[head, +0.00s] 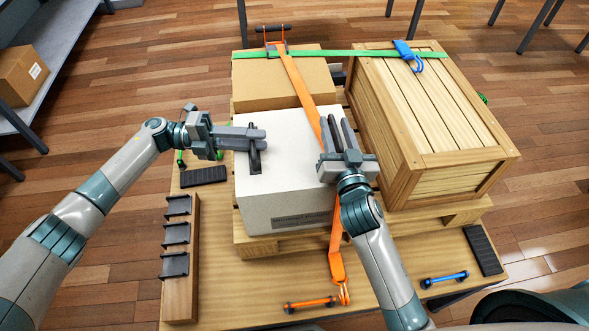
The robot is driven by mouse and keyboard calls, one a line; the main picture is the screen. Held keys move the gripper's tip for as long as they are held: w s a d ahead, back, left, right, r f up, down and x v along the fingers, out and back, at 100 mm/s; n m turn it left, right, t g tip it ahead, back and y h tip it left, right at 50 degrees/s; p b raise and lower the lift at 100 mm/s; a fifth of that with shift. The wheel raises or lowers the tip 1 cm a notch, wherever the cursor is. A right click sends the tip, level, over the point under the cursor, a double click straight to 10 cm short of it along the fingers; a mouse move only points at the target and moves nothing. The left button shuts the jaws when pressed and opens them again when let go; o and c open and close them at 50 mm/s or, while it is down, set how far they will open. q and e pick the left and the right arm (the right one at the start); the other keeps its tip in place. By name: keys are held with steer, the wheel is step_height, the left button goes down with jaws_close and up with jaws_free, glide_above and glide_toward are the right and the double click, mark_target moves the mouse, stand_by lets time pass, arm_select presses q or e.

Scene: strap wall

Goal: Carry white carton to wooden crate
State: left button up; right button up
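The white carton (285,195) sits on the near left of a wooden pallet (262,247). A dark handle (255,162) shows on its top at the left. My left gripper (262,138) reaches in from the left, its fingers over that handle; whether they are closed on it is unclear. My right gripper (335,122) lies over the carton's top right, fingers pointing away, with a dark bar seemingly between them; its grip is unclear. The slatted wooden crate (420,100) stands to the right of the carton, lid on. An orange strap (301,85) crosses the carton, partly hidden by my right gripper.
A brown carton (282,78) stands behind the white one. A green strap (340,53) with a blue hook (407,52) crosses brown carton and crate. A wooden block with dark brackets (180,265) lies left. Orange (312,303) and blue (444,279) bars lie in front.

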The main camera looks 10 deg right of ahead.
arm_select(q)
jaws_close()
arm_select(e)
jaws_close()
stand_by(1.1)
steer(key=shift+r, duration=0.1)
